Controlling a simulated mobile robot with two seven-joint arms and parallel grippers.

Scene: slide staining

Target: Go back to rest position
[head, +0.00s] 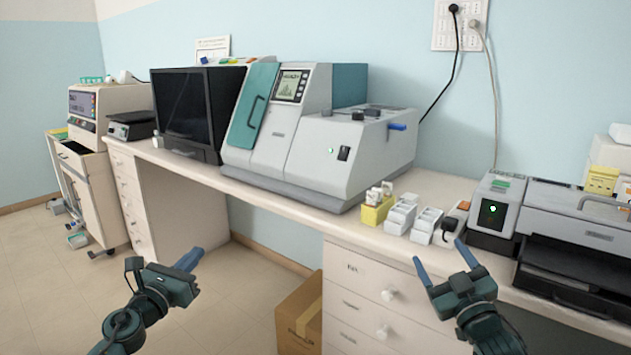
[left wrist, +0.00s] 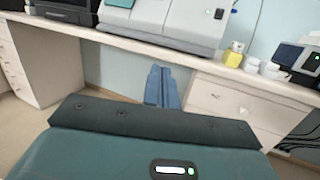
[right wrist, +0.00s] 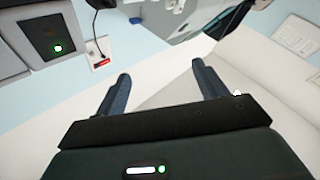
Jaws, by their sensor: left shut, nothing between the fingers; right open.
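My left gripper (head: 190,262) is at the lower left of the head view, in the open space in front of the bench. Its fingers are shut together with nothing between them, and they also show in the left wrist view (left wrist: 160,88). My right gripper (head: 440,257) is at the lower right of the head view, in front of the white drawers. Its two fingers stand apart and empty, also in the right wrist view (right wrist: 160,88). Neither gripper holds anything.
A white bench (head: 270,208) runs along the wall. It carries a grey-teal staining machine (head: 352,150), a dark monitor (head: 186,110), a yellow bottle holder (head: 376,212), white containers (head: 400,217) and a printer-like device (head: 575,232). A cardboard box (head: 299,315) stands on the floor below.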

